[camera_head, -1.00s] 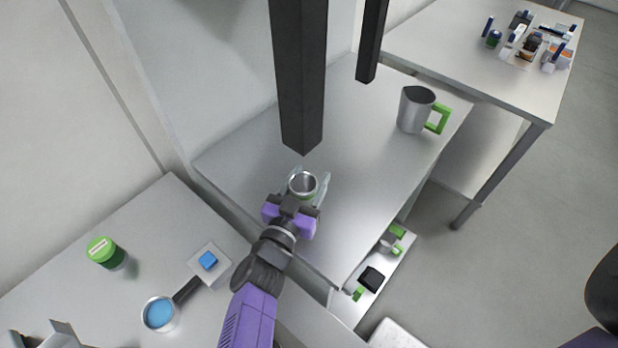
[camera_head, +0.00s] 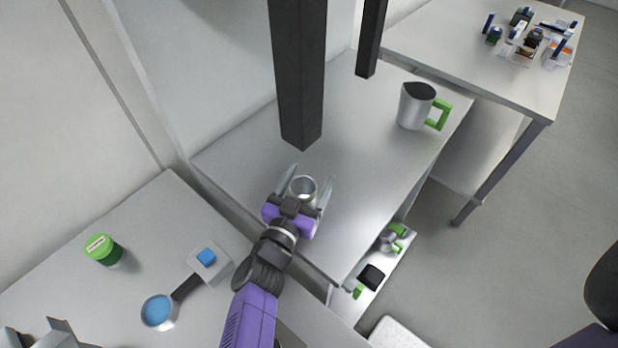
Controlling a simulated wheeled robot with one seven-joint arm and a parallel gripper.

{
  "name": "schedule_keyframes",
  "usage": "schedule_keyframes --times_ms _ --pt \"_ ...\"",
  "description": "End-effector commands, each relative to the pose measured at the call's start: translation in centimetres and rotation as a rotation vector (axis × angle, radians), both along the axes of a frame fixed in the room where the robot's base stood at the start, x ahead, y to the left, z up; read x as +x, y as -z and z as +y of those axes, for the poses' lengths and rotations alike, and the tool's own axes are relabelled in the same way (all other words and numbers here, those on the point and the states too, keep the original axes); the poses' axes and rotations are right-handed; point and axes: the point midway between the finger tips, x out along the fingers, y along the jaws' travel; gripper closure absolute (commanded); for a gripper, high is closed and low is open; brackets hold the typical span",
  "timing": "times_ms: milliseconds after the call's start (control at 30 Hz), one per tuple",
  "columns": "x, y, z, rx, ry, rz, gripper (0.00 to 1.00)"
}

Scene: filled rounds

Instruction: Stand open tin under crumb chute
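An open, empty-looking silver tin (camera_head: 303,187) stands upright on the grey table (camera_head: 365,180), just below and in front of the lower end of a dark square chute (camera_head: 300,90). My gripper (camera_head: 308,188) is around the tin with its two pale fingers spread. A gap shows between each finger and the tin. The tin's lower part is partly hidden by my gripper. A second dark chute (camera_head: 370,40) hangs farther back.
A metal jug with a green handle (camera_head: 416,106) stands at the table's back right. On the near table are a green-lidded jar (camera_head: 103,250), a blue-filled scoop (camera_head: 158,311) and a blue block (camera_head: 206,257) on a pale square. A shelf below holds green-handled items.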

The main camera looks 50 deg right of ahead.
Motion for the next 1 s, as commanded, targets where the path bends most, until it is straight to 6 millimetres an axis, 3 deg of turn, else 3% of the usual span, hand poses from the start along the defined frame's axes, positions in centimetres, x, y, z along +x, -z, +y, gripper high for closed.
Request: schedule_keyframes --times_ms 300,467,600,1000 --pt "0.0 -0.2 0.0 0.000 0.000 0.000 0.27" --pt "0.0 -1.7 0.0 0.002 0.001 -0.002 0.27" --pt "-0.7 -0.8 2.7 0.004 -0.004 0.000 0.27" --pt "-3.1 -1.0 9.9 0.003 -0.002 -0.001 0.27"
